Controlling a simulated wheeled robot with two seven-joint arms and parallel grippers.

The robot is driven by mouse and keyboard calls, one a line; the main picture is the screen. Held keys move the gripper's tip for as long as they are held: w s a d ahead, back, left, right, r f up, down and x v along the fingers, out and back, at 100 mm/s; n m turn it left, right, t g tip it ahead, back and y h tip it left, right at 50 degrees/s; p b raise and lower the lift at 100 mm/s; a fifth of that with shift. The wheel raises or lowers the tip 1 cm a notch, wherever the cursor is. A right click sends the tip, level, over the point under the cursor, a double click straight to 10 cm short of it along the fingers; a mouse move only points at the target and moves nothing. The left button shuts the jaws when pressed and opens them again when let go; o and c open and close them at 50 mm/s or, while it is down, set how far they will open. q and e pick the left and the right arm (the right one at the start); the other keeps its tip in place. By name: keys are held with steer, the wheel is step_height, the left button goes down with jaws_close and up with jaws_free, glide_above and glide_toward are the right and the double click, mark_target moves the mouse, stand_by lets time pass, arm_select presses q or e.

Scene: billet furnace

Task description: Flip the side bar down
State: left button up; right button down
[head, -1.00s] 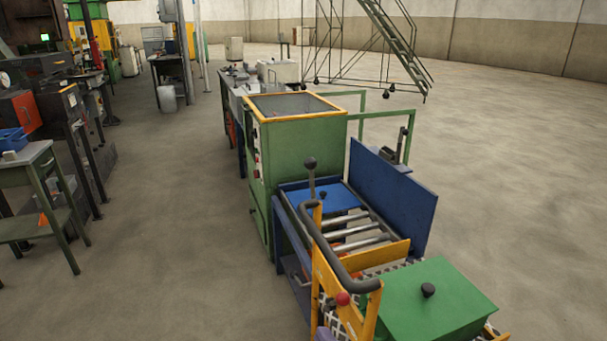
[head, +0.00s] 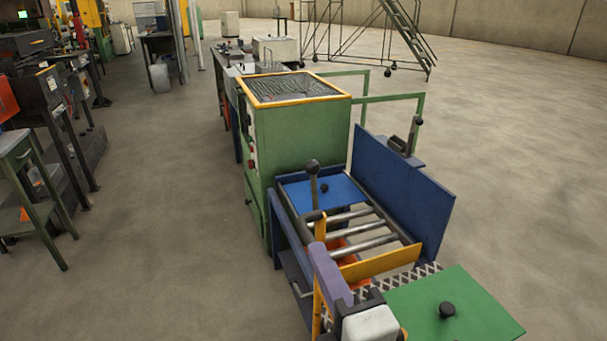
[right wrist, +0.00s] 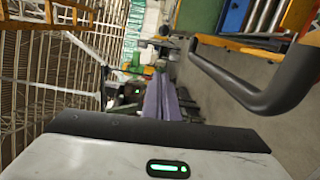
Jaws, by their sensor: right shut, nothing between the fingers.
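A dark, bent side bar (right wrist: 240,88) on a yellow frame runs across the upper right of the right wrist view. In the head view my right arm and gripper cover most of it, and only part of its yellow upright (head: 320,228) shows. My right gripper (head: 319,252) is shut and empty, with purple fingers and a white body. In the right wrist view its fingers (right wrist: 161,84) lie to the left of the bar, with a visible gap between them. My left gripper is not in view.
A green cabinet (head: 300,145) stands behind a blue-framed roller table (head: 360,240). An upright blue panel (head: 405,195) borders the far side. A green lid (head: 455,310) lies front right.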

arm_select(q)
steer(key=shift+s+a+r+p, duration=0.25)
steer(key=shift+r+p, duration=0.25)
steer(key=shift+p, duration=0.45)
arm_select(e)
steer(key=d+x, duration=0.1)
steer(key=x, duration=0.9)
steer(key=w+d+x, duration=0.1)
steer(key=d+x, duration=0.1)
steer(key=x, duration=0.9)
steer(key=shift+d, duration=0.3)
